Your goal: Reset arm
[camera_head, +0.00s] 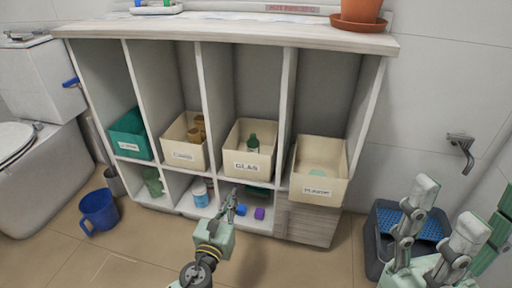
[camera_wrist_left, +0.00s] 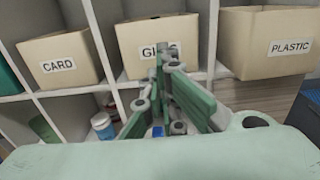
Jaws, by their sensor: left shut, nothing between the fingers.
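My left gripper (camera_head: 235,196) reaches in from the bottom of the head view, in front of the lower shelves and below the GLAS box. Its fingers are together with nothing between them. In the left wrist view the shut fingers (camera_wrist_left: 163,62) point at the GLAS box, apparently without holding anything. My right gripper (camera_head: 455,220) is at the lower right of the head view, beside a grey container with a blue inside. Only its pale green links and part of its green pads show, so its opening is unclear.
A shelf unit (camera_head: 205,80) holds a teal box (camera_head: 131,136), a CARD box (camera_head: 184,155), a GLAS box (camera_head: 246,164) with a green bottle, and a PLASTIC box (camera_head: 318,190). The grey container (camera_head: 376,240) stands at right.

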